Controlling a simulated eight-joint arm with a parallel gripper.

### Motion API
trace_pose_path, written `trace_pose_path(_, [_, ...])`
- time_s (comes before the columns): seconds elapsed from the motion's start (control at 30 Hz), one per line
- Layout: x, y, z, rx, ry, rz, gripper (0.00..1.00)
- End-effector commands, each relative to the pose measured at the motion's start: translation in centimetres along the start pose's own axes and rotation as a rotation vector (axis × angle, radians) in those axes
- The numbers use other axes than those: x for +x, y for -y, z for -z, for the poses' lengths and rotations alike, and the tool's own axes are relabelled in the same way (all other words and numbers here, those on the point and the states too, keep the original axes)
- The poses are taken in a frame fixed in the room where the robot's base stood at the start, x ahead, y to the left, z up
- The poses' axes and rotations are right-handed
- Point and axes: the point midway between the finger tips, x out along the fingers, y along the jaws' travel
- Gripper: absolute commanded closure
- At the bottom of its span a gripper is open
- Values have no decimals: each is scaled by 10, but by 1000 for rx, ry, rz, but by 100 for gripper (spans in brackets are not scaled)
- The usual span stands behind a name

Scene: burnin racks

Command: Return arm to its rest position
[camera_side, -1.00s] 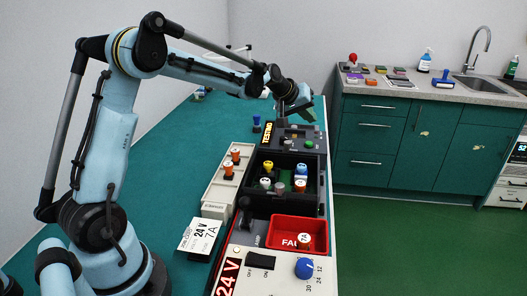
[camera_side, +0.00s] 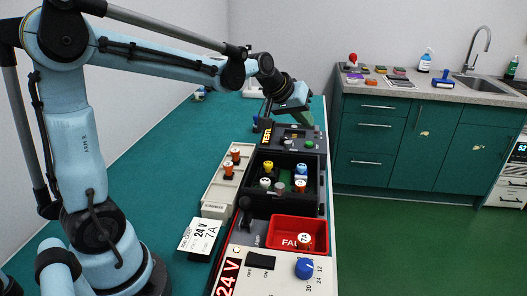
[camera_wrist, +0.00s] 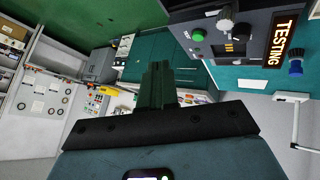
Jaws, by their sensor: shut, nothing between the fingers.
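My gripper (camera_side: 304,119) is at the far end of the bench in the side view, above and beside the dark test unit with the lit TESTING sign (camera_side: 267,134). Its green fingers are together and empty; they also show at the middle of the wrist view (camera_wrist: 157,85). My pale blue arm reaches from the left over the bench. In the wrist view the TESTING sign (camera_wrist: 284,40) and the unit's green button (camera_wrist: 198,119) lie at the upper right, apart from the fingers.
A black rack (camera_side: 284,207) holds several capped parts. A red FAIL tray (camera_side: 279,233) holds one orange-capped part. A pale tray (camera_side: 214,195) holds two more. The control panel (camera_side: 286,283) is at the front. The teal bench (camera_side: 165,150) is largely clear on the left.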

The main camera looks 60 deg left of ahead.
Motion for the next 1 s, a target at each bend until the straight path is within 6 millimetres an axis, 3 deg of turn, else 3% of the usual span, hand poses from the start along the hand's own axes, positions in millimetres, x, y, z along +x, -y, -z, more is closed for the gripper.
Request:
trace_pose_path(0.1, [-27, -8, -33, 88, 21, 11, 100])
trace_pose_path(0.3, [-62, -10, -90, 234, 50, 32, 100])
trace_pose_path(0.6, [-91, 8, -168, 432, 83, 61, 100])
trace_pose_path(0.8, [-94, 17, -192, 494, 92, 71, 100])
trace_pose_path(1.0, [-95, 18, -195, 503, 93, 72, 100])
